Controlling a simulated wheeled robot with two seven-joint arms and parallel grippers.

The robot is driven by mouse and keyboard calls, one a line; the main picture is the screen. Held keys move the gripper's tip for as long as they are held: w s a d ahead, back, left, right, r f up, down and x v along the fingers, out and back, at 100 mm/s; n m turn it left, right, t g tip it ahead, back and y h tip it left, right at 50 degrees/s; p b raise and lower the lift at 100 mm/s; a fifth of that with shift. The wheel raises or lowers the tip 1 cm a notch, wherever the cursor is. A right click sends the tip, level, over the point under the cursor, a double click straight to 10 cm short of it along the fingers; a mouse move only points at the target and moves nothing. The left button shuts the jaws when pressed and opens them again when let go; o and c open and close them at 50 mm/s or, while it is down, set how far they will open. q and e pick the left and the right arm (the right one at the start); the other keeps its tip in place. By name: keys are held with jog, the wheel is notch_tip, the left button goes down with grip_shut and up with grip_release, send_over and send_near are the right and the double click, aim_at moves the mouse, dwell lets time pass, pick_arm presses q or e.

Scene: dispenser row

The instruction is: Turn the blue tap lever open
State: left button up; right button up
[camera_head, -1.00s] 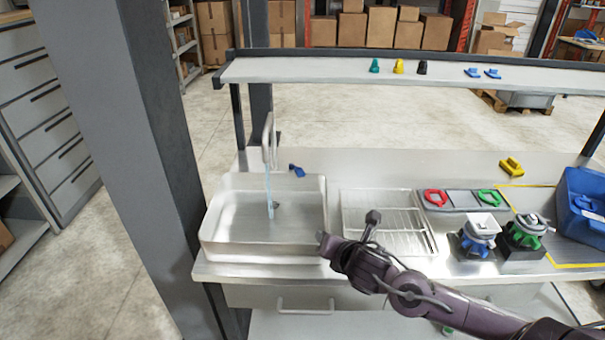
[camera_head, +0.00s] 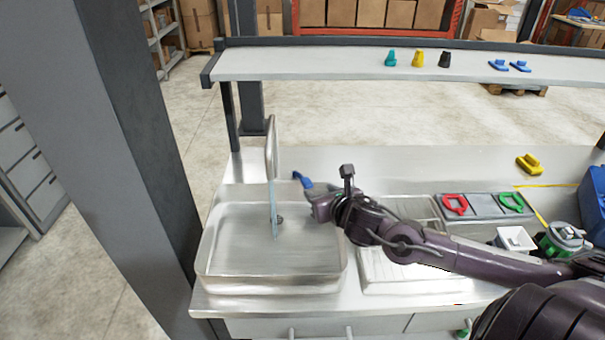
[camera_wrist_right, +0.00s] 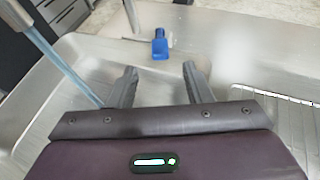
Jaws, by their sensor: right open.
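The blue tap lever (camera_head: 302,179) sits on the counter behind the sink's back right corner, to the right of the tall tap (camera_head: 271,150). A stream of water runs from the tap into the sink (camera_head: 225,282). My right gripper (camera_head: 311,193) is just in front of the lever in the head view. In the right wrist view my right gripper (camera_wrist_right: 158,75) is open and empty. The blue lever (camera_wrist_right: 160,47) shows there ahead of and between the two fingertips, apart from them. My left gripper is not in view.
A ribbed drainboard (camera_head: 385,272) lies right of the sink under my right arm. A grey tray (camera_head: 483,207) with red and green rings is farther right. A shelf (camera_head: 300,65) spans above the counter's back. A grey post (camera_head: 130,150) stands at left.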

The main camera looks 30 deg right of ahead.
aim_at(308, 183)
jog(key=p+x, duration=0.1)
jog(key=x, duration=0.4)
jog(key=shift+w+d, duration=0.1)
jog(key=shift+w, duration=0.3)
jog(key=shift+w+f, duration=0.3)
jog(key=shift+w, duration=0.2)
jog(key=shift+f, duration=0.1)
jog(key=shift+c, duration=1.5)
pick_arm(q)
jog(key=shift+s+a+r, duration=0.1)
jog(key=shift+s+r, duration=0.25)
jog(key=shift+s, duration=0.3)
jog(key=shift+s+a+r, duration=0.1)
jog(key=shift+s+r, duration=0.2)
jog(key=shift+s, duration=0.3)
pick_arm(e)
grip_shut()
